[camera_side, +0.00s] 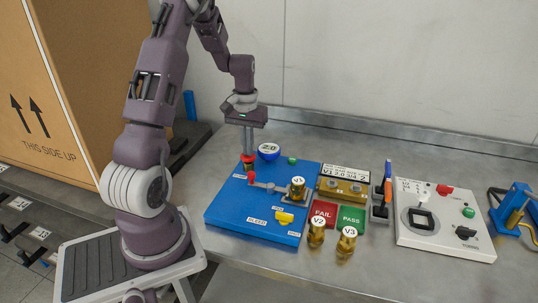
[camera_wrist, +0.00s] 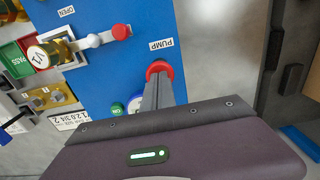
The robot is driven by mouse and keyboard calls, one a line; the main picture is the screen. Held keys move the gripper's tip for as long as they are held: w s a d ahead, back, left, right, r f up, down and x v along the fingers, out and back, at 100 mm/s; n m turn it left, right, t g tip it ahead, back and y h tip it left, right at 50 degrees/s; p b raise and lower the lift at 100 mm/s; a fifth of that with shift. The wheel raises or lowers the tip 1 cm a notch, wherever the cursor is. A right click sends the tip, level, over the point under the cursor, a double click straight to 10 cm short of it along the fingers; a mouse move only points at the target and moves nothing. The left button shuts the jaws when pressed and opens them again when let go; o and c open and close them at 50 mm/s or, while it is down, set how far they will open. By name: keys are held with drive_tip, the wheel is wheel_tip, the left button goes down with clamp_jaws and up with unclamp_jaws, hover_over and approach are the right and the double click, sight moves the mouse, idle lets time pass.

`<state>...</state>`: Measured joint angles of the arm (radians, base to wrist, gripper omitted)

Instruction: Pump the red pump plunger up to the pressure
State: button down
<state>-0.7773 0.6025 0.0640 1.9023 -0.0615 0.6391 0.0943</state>
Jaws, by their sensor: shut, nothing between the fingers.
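The red pump plunger (camera_wrist: 159,68) stands on the blue station board (camera_side: 226,203), next to the PUMP label in the wrist view. In the side view its red top (camera_side: 248,158) shows under my gripper (camera_side: 248,148). My gripper is shut and empty, pointing down, with its fingertips (camera_wrist: 158,80) at or just over the plunger's top; I cannot tell whether they touch. A blue round gauge (camera_side: 268,151) sits behind the plunger on the board; its reading is too small to make out. A green button (camera_side: 292,161) is beside it.
The board also carries a red-knobbed lever (camera_side: 251,176), brass valve V1 (camera_side: 298,187) and a yellow BLEED handle (camera_side: 284,218). FAIL (camera_side: 323,213) and PASS (camera_side: 351,218) pads, valves V2 (camera_side: 317,232) and V3 (camera_side: 346,241), and a white control box (camera_side: 440,222) stand to the right.

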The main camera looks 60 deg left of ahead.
drive_tip(key=shift+r, duration=2.15)
drive_tip(key=s+d+r+m+t, duration=0.2)
drive_tip(key=d+r+m, duration=0.2)
drive_tip(key=d+r, duration=1.15)
drive_tip(key=s+d+m+t, duration=0.3)
drive_tip(key=s+d+m, duration=0.2)
drive_tip(key=s+d, duration=0.7)
drive_tip(key=shift+s+d+f+t, duration=0.3)
drive_tip(key=shift+s+d, duration=0.1)
drive_tip(key=shift+d, duration=0.6)
